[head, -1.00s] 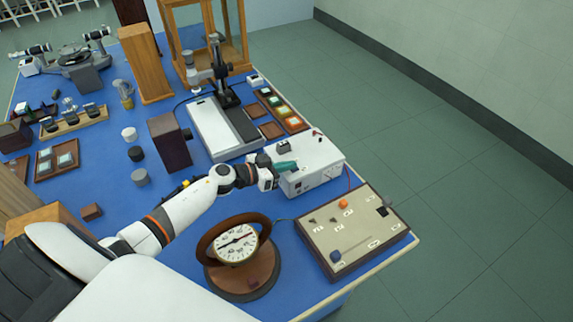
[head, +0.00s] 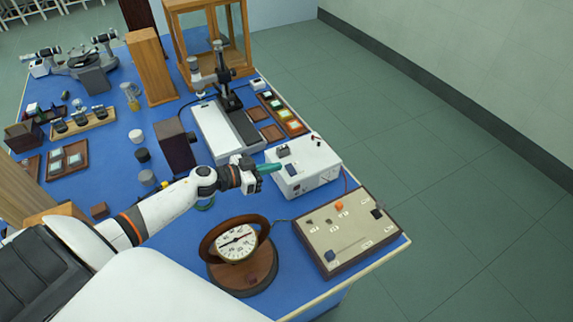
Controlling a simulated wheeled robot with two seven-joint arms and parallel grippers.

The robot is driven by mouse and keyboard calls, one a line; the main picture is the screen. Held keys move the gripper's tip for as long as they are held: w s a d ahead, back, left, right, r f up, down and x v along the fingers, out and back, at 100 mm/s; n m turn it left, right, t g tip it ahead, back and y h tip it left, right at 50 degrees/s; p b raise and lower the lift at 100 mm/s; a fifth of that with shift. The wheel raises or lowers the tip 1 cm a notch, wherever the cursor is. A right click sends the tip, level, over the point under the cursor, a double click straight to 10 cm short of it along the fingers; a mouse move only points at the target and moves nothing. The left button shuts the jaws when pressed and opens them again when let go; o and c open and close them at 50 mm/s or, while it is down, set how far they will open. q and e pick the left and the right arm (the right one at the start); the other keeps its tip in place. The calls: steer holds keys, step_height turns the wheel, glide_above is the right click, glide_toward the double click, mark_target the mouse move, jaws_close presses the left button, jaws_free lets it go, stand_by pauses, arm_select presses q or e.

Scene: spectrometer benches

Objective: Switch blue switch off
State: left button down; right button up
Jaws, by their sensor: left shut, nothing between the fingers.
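A white box (head: 318,160) stands at the right edge of the blue bench. A small dark blue switch (head: 291,169) sits on its top near the left side; its on or off position is too small to tell. My left gripper (head: 270,168) reaches in from the left with its teal fingers shut and empty. Its tips are close to the left edge of the box, just left of the blue switch; I cannot tell if they touch the box. My right gripper is not in view.
A control panel (head: 360,228) with small knobs lies in front of the box. A round dial meter (head: 236,243) stands left of the panel. A dark block (head: 176,150) and a microscope (head: 222,85) stand behind my arm. Floor is open to the right.

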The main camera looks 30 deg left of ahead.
arm_select(q)
steer(key=shift+b+v, duration=0.3)
steer(key=shift+v, duration=2.1)
